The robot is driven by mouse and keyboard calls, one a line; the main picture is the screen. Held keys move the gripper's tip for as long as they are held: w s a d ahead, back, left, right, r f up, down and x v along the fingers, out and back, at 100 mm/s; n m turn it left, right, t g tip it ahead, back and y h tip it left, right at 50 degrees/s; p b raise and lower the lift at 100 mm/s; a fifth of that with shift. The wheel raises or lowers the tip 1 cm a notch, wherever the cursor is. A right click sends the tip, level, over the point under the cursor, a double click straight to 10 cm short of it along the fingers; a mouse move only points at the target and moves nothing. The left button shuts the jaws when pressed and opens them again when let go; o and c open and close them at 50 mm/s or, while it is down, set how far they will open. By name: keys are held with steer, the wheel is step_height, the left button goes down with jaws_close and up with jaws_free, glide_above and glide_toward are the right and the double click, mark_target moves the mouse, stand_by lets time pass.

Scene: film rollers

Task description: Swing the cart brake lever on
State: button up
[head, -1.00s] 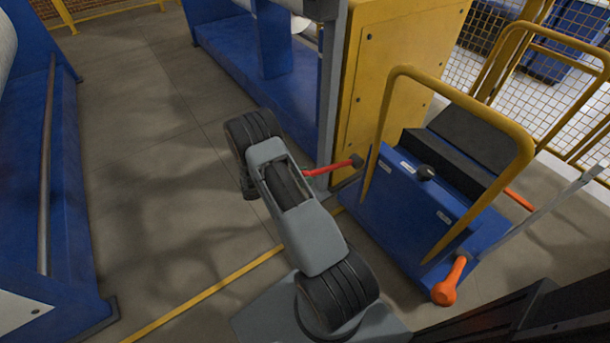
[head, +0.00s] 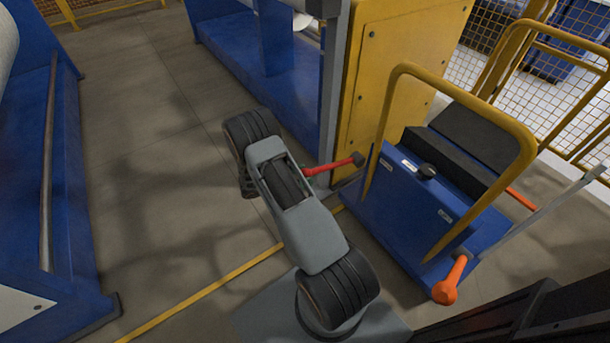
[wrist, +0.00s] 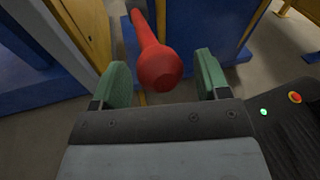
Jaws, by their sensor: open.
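A red lever (head: 329,168) sticks out to the left from the near left side of the blue cart (head: 400,215), with a dark hub at its cart end. Its outer end is hidden behind my arm in the head view. In the wrist view the lever's rounded red grip (wrist: 158,68) lies between the two green fingers of my gripper (wrist: 163,60). The fingers are open, with a gap showing on each side of the grip. In the head view my gripper is hidden behind my arm. An orange lever (head: 450,283) is at the cart's front right corner.
A yellow hoop handle (head: 525,140) rises over the cart, which carries a black knob (head: 427,171). A yellow cabinet (head: 400,75) stands behind the cart. A blue machine (head: 75,180) is at the left, with open floor (head: 165,170) between.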

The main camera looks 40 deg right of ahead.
steer(key=v, duration=1.3)
steer(key=shift+p, duration=0.4)
steer(key=shift+f, duration=0.1)
